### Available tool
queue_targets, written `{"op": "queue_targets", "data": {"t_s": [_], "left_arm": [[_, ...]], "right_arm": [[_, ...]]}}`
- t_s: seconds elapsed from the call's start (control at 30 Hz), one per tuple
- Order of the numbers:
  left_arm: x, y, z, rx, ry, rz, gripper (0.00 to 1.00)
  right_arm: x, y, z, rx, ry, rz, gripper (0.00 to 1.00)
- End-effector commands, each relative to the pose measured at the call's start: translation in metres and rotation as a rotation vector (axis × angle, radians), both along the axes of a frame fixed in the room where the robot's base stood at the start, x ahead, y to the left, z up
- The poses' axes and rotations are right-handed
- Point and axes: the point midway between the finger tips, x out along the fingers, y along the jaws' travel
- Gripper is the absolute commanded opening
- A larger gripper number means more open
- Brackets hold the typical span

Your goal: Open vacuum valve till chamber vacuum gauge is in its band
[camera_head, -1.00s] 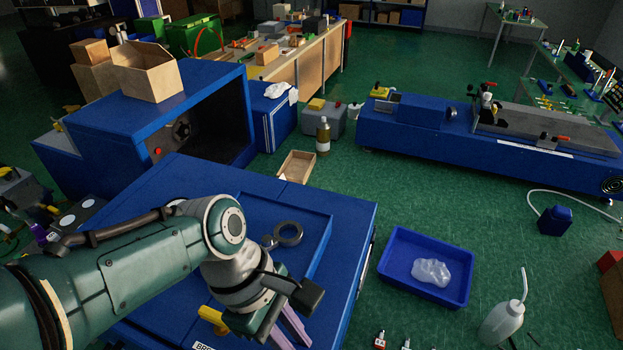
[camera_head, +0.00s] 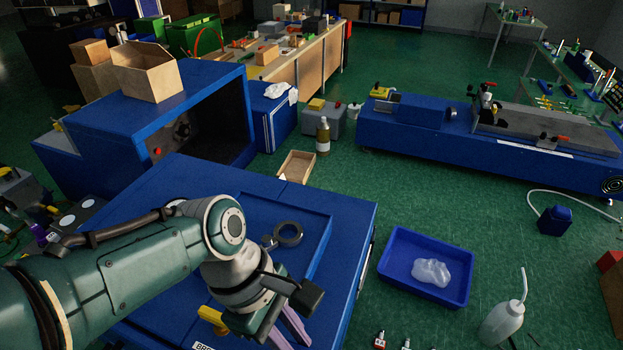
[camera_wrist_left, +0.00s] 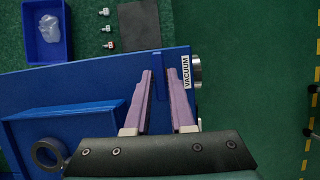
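My left gripper (camera_head: 290,325) reaches down over the front right part of the blue machine top (camera_head: 345,215). In the left wrist view its two purple fingers (camera_wrist_left: 160,85) are apart, with a narrow dark blue bar (camera_wrist_left: 158,62) between their tips. I cannot tell whether they press on the bar or whether it is the valve's handle. A white label reading VACUUM (camera_wrist_left: 186,72) lies just right of the right fingertip. Beside it a round metal-rimmed part (camera_wrist_left: 197,70) juts from the machine's edge, seen edge-on, so no dial or reading shows. My right gripper is not in view.
A grey ring (camera_head: 288,234) lies in the recess of the machine top. A blue tray (camera_head: 400,283) with a clear plastic bag (camera_head: 431,272) stands on the green floor to the right, near a white wash bottle (camera_head: 502,322). A blue open-fronted machine (camera_head: 110,125) stands behind.

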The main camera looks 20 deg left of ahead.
Motion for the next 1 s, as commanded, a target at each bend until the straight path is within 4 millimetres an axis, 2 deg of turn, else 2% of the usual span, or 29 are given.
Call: {"op": "queue_targets", "data": {"t_s": [0.03, 0.2, 0.23, 0.57, 1.0], "left_arm": [[0.000, 0.000, 0.000, 0.000, 0.000, 0.001, 0.29], [0.000, 0.000, 0.000, -0.001, 0.002, 0.001, 0.48], [0.000, 0.000, 0.000, -0.002, 0.002, 0.001, 0.49], [0.000, 0.001, 0.006, -0.002, 0.002, 0.002, 0.49], [0.001, 0.019, 0.052, -0.002, 0.003, 0.003, 0.49]], "right_arm": [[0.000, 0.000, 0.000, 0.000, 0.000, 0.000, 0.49], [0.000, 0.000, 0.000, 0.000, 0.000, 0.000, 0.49], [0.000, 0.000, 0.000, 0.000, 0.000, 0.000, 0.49], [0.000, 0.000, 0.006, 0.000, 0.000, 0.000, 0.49], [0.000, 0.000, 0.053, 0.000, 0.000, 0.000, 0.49]]}}
